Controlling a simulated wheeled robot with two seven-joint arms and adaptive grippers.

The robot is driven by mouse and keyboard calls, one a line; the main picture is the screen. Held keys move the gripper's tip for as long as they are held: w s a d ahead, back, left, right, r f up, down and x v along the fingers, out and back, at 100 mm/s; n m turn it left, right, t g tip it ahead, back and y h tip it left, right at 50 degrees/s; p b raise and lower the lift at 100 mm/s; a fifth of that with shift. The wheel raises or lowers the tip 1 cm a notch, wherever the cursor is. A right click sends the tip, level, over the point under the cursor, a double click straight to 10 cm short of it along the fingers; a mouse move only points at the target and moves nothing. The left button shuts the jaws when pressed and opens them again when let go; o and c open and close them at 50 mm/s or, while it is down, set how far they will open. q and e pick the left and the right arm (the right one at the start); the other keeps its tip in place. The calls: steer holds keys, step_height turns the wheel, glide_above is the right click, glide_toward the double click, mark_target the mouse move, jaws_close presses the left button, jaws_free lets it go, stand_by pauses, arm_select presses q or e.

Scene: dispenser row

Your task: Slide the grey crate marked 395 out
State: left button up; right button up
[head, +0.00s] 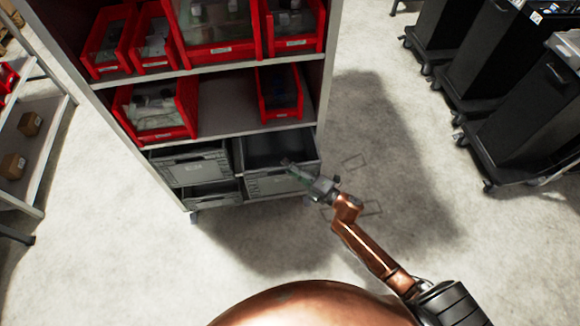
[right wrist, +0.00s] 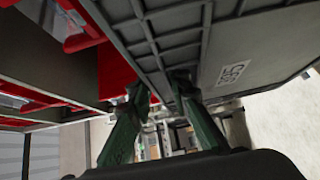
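The grey crate marked 395 (head: 268,186) stands at the right of the rack's bottom level, and its empty interior shows from above. In the right wrist view the crate (right wrist: 238,45) fills the upper part, with a pale 395 label on its wall. My right gripper (head: 291,167) is at the crate's front, near its upper rim. My left gripper is not in view.
Another grey crate (head: 195,171) stands directly left, with a lower one below it. Black wheeled bins (head: 525,125) stand at the right and a rack (head: 40,125) at the left. The floor before the rack is clear.

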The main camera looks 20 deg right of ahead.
steer(key=o, duration=0.5)
steer(key=shift+c, duration=0.2)
steer(key=shift+s+d, duration=0.1)
steer(key=v, duration=1.1)
steer(key=shift+s+d, duration=0.15)
steer(key=shift+s, duration=0.2)
steer(key=shift+f, duration=0.1)
